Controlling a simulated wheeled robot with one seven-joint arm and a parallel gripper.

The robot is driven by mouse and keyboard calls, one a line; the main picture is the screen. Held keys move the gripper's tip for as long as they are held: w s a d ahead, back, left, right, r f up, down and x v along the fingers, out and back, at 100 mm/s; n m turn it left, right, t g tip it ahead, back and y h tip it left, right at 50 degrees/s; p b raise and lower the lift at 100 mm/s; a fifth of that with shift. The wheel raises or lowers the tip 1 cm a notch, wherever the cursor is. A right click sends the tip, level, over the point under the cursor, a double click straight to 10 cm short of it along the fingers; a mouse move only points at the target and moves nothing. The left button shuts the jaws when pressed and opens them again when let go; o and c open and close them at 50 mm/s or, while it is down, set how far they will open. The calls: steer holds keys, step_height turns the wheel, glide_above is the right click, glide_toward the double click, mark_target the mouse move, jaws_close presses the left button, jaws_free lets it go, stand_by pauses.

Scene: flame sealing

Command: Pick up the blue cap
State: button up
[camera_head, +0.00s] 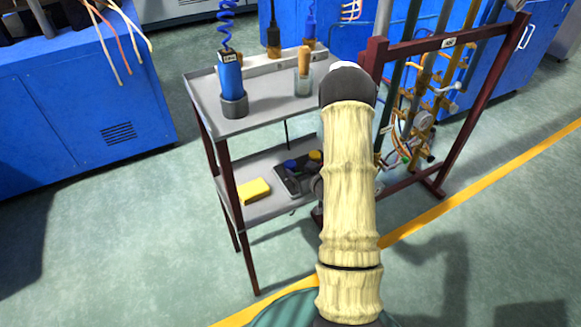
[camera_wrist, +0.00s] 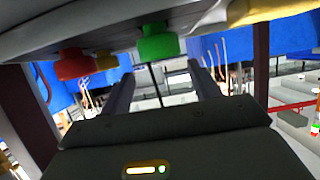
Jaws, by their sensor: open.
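A small blue cap (camera_head: 291,164) sits in a dark tray (camera_head: 291,184) on the trolley's lower shelf, in the head view. A yellowish cap (camera_head: 315,156) is beside it, close to my arm. The wrist view looks turned over: a red cap (camera_wrist: 74,65), a small orange-yellow cap (camera_wrist: 106,61) and a green cap (camera_wrist: 158,42) show along its top. I cannot make out the blue cap there. My gripper (camera_wrist: 163,76) shows in the wrist view with its two fingers apart and nothing between them. In the head view my arm hides it.
A yellow block (camera_head: 254,190) lies on the lower shelf (camera_head: 262,210), left of the tray. The upper shelf (camera_head: 262,112) holds a blue torch-like tool (camera_head: 230,77) and a glass with a wooden-handled item. A red-framed pipe rack (camera_head: 470,120) stands right. Floor at left is clear.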

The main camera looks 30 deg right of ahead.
mark_target(291, 164)
steer(key=x, duration=0.4)
steer(key=shift+s+a+f+b, duration=0.1)
steer(key=shift+a+b, duration=0.3)
steer(key=shift+w+f, duration=0.1)
steer(key=shift+w, duration=0.35)
steer(key=shift+c, duration=0.2)
steer(key=c, duration=1)
